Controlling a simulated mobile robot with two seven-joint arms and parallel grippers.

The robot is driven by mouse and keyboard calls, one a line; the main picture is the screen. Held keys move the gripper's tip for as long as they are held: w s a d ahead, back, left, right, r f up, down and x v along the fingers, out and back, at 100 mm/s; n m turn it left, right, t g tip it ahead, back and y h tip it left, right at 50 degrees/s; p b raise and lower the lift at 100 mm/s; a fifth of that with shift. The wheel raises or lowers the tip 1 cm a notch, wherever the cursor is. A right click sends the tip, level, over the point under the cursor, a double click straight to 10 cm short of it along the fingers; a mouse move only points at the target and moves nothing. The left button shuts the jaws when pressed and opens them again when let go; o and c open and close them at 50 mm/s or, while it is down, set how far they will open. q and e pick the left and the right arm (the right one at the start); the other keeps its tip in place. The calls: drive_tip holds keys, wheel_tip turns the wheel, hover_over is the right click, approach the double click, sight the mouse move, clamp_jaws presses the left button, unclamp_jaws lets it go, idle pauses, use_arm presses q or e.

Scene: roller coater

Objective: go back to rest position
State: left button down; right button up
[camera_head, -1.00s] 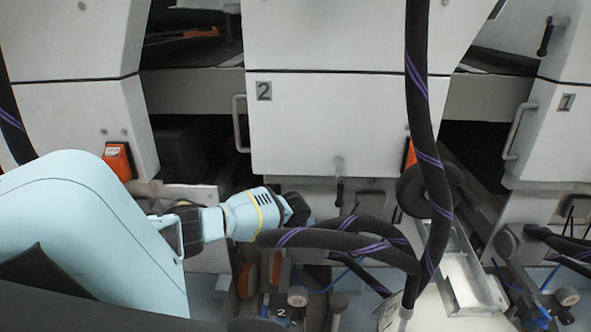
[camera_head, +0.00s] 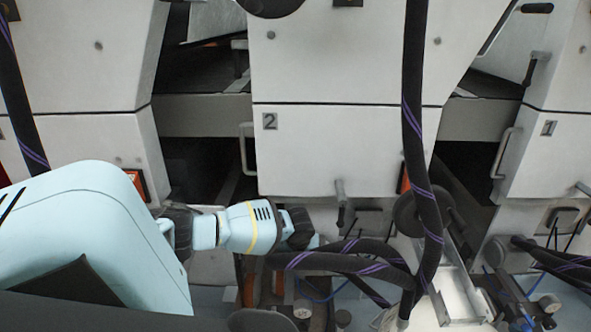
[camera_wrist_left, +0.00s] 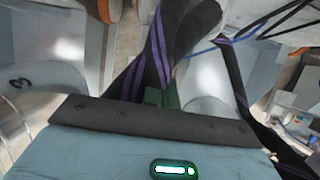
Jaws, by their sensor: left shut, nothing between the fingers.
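My left arm (camera_head: 85,235) comes in from the left in the head view, pale blue, with its forearm pointing right. Its far end lies just above a black hose (camera_head: 335,263) with purple stripes; the fingers cannot be made out there. In the left wrist view the dark green fingers of my left gripper (camera_wrist_left: 162,97) show small beyond the blue housing, closed together with nothing held. A striped hose (camera_wrist_left: 160,45) is close to them and partly overlaps them. My right gripper is in neither current view.
The white machine panel marked 2 (camera_head: 320,150) stands in front, with the panel marked 1 (camera_head: 550,150) at right. A thick striped hose (camera_head: 415,110) hangs upright right of centre. A tray (camera_head: 455,285) lies lower right. Dark gaps separate the panels.

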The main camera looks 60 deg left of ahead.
use_arm(q)
drive_tip(key=shift+p+v, duration=0.3)
drive_tip(key=shift+v, duration=0.95)
